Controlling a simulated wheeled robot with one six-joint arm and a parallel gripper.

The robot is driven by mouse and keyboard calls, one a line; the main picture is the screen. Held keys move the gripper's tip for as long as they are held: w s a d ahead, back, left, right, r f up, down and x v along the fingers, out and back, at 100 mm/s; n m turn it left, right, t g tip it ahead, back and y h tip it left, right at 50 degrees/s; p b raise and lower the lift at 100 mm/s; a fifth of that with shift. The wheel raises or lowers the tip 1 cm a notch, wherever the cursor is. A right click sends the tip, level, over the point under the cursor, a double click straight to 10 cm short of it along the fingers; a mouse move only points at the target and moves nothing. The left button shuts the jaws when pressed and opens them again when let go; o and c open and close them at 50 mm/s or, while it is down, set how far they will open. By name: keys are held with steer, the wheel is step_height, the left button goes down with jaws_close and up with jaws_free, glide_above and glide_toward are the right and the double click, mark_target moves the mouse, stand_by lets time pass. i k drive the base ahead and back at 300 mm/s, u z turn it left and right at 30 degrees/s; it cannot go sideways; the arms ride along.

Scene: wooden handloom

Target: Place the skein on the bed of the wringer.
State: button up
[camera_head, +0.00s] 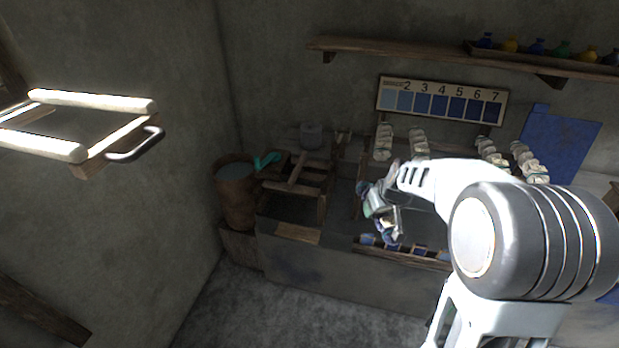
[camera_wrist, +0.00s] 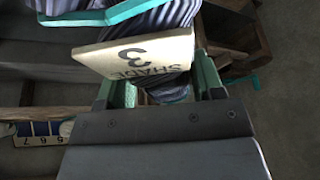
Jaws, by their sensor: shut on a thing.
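The skein (camera_wrist: 180,15), striped blue-grey with a teal band and a cream tag reading "SHADE 3", is between the fingers of my gripper (camera_wrist: 160,88) in the wrist view. My gripper is shut on it. In the head view my gripper (camera_head: 383,208) holds the skein (camera_head: 390,240) above the dye bench, partly hidden by the hand. The wooden frame with a teal crank, which looks like the wringer (camera_head: 298,187), stands left of my gripper, apart from it. It also shows at upper right in the wrist view (camera_wrist: 232,32). Its bed is hard to make out.
A wooden barrel (camera_head: 236,195) stands left of the wringer. Several pale skeins (camera_head: 384,142) hang below a numbered shade board (camera_head: 441,101). A shelf (camera_head: 430,52) with jars runs above. A pale-railed wooden frame (camera_head: 90,130) juts out at left. The floor in front is clear.

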mark_target(315, 176)
steer(key=u, duration=0.8)
steer(key=i, duration=1.15)
steer(key=z, duration=0.25)
